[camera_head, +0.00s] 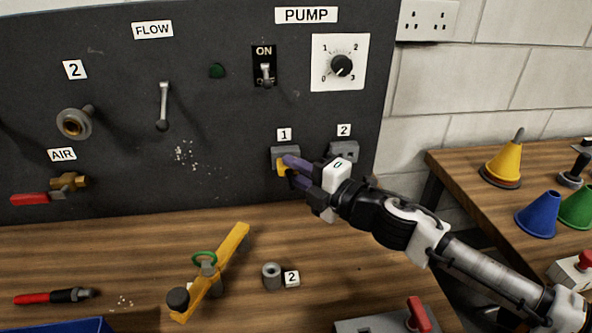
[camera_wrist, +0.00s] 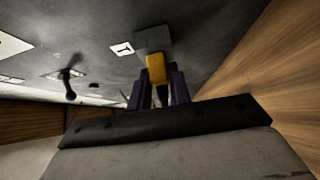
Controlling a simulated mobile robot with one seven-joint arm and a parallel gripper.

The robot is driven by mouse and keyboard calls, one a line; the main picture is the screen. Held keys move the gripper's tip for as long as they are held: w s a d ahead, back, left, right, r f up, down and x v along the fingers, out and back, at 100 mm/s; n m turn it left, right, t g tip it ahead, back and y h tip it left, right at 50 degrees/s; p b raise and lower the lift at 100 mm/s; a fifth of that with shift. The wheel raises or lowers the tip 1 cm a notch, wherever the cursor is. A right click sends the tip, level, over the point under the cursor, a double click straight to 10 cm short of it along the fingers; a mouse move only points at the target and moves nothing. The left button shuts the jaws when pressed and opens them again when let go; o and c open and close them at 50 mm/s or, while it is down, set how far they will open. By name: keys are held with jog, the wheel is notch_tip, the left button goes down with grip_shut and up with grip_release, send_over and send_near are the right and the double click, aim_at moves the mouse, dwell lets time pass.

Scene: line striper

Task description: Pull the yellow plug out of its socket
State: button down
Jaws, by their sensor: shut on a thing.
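The yellow plug (camera_head: 282,168) sits at the grey socket (camera_head: 284,153) under the label 1 on the dark panel. My gripper (camera_head: 290,166) has reached in from the right, and its purple fingers are shut on the plug. In the wrist view the yellow plug (camera_wrist: 157,68) shows between the two fingers (camera_wrist: 160,90), with its far end against the grey socket block (camera_wrist: 152,40). I see no clear gap between plug and socket. The fingers hide part of the plug.
A second socket (camera_head: 344,151) under label 2 is just right, close to my wrist. A toggle switch (camera_head: 265,74) and a dial (camera_head: 340,64) are above. On the bench below lie a yellow bar (camera_head: 226,262) and a metal nut (camera_head: 272,275). Cones (camera_head: 538,214) stand at right.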

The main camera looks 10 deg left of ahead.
jog(key=shift+s+d, duration=0.25)
jog(key=shift+s, duration=0.4)
jog(key=s, duration=0.1)
jog(key=s+d+b, duration=0.1)
jog(key=s, duration=0.1)
jog(key=shift+d, duration=0.15)
dwell(0.6)
jog(key=shift+r, duration=0.1)
